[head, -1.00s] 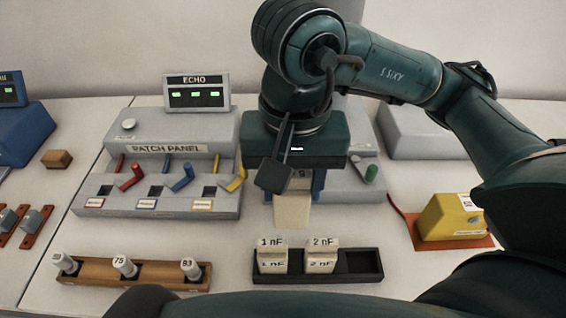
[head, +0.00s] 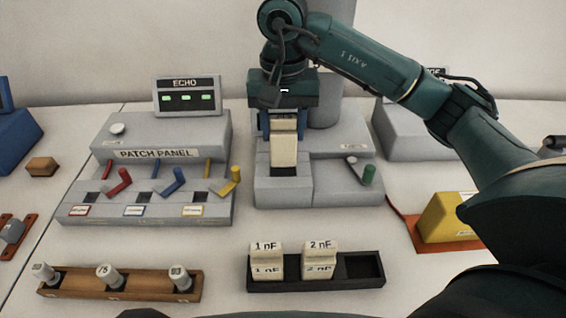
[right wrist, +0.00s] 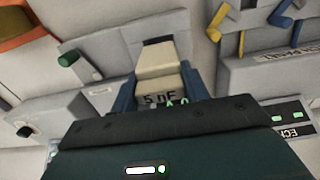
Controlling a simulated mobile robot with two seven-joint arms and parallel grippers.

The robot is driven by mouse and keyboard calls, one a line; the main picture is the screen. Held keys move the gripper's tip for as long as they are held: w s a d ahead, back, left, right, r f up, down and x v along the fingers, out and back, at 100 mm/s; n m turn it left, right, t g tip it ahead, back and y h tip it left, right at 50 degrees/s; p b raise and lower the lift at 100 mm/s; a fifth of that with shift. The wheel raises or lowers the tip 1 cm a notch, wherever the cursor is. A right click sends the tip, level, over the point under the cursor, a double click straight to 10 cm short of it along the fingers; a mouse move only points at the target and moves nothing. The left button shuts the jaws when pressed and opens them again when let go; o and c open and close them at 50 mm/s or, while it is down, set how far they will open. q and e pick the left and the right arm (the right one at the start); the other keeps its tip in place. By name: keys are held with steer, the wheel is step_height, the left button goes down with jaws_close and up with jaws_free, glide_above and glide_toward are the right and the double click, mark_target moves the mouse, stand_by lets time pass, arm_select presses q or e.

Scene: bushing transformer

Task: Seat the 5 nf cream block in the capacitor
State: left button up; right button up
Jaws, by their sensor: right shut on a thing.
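My right gripper (head: 283,128) is shut on the cream block (head: 284,152), which hangs upright below its blue fingers. The block's 5 nF label (right wrist: 160,98) shows in the right wrist view, between the fingers. The block is at the dark slot (head: 284,171) in the front of the grey capacitor unit (head: 330,190). Its lower end appears at or just above the slot; I cannot tell whether it has entered. The capacitor has a green lever (head: 368,174) on its right. My left gripper is not in view.
A black tray (head: 355,268) in front holds the 1 nF block (head: 266,262) and the 2 nF block (head: 319,262); its right pocket is empty. The patch panel (head: 150,190) stands left of the capacitor. A yellow box (head: 450,218) is to the right.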

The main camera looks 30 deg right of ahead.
mark_target(283, 156)
step_height(283, 156, down, 2)
steer(key=shift+f, duration=0.1)
step_height(283, 156, down, 4)
steer(key=b, duration=0.3)
steer(key=shift+f, duration=0.45)
steer(key=shift+r, duration=0.1)
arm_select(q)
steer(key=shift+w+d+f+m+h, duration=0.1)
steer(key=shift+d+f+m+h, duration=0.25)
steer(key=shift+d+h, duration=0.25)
arm_select(e)
steer(key=o, duration=1.1)
steer(key=shift+c, duration=0.2)
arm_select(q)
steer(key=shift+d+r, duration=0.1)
